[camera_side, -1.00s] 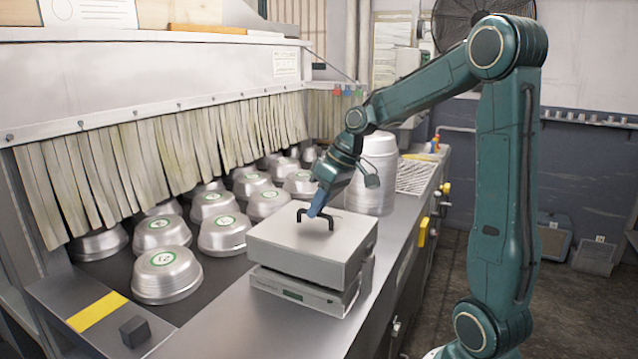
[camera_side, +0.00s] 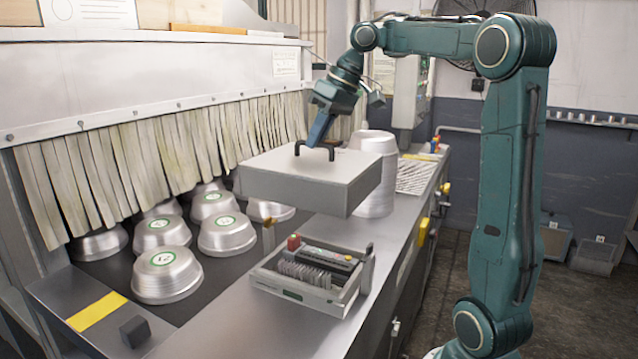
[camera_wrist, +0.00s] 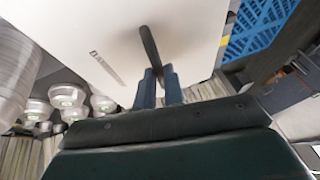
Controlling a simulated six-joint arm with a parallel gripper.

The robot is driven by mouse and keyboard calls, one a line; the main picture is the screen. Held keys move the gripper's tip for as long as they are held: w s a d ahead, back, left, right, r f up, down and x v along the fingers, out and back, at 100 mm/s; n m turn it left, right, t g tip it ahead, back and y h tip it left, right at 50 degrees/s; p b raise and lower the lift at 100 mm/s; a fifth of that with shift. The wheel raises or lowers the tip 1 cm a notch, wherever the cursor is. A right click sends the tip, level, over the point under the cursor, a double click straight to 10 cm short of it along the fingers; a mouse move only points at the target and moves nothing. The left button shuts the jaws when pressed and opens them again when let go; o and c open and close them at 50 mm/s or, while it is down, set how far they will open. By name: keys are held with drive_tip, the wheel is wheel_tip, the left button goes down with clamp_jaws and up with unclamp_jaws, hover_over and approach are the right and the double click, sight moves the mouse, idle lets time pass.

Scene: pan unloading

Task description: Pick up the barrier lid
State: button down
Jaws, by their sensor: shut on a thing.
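The barrier lid (camera_side: 315,182) is a grey-white box-shaped cover with a black handle on top. It hangs in the air above an open grey case (camera_side: 310,285) on the steel counter. My gripper (camera_side: 316,143) is shut on the lid's black handle from above. In the wrist view the two blue fingers of my gripper (camera_wrist: 159,88) close around the handle, and the white top of the lid (camera_wrist: 110,30) fills much of the picture. The case's inside shows a row of thin grey plates, a red knob and a dark bar.
Several upturned metal pans (camera_side: 166,275) with green labels stand on the dark belt left of the case. A strip curtain (camera_side: 150,160) hangs behind them. A tall pan stack (camera_side: 375,195) stands behind the lid at right. A blue crate (camera_wrist: 258,28) shows in the wrist view.

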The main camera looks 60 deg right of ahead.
drive_tip(key=shift+r, duration=0.35)
idle(0.6)
